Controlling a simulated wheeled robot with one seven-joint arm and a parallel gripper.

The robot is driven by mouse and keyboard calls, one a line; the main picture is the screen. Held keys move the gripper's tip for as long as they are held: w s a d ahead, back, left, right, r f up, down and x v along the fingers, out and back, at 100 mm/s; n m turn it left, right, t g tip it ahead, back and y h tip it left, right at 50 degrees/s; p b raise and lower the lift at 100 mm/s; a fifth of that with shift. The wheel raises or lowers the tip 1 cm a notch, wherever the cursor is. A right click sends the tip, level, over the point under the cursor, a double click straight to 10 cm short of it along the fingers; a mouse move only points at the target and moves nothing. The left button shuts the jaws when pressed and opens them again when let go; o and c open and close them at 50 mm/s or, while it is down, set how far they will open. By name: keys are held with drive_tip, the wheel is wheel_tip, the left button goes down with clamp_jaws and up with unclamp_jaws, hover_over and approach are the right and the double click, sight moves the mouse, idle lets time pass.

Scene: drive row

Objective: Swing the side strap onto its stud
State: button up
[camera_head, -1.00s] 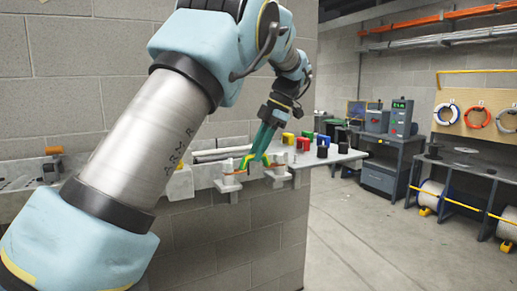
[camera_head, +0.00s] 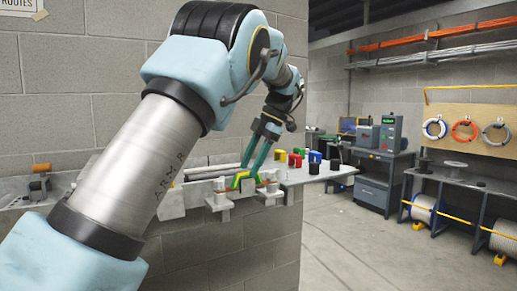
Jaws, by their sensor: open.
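My gripper (camera_head: 252,165) points down at the wall shelf, its two teal fingers apart. Its tips are just above or beside a small yellow-green arched piece (camera_head: 240,177). I cannot tell whether they touch it. A thin orange strip (camera_head: 262,187), possibly the side strap, shows low beside the tips, between two pale brackets. The left bracket (camera_head: 219,204) and the right bracket (camera_head: 270,197) stick out from the shelf front, with short pale posts on top. The stud is too small to tell apart from these posts. Nothing clearly shows between the fingers.
The shelf (camera_head: 312,176) runs along the block wall and bears several red, yellow, blue, green and black blocks right of my gripper. An orange-topped fitting (camera_head: 42,168) stands at far left. Open floor (camera_head: 350,245) lies right, before a grey cabinet (camera_head: 377,195) and a bench with cable reels.

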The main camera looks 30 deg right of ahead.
drive_tip(key=v, duration=0.9)
drive_tip(key=shift+r, duration=0.2)
drive_tip(key=shift+s+d, duration=0.1)
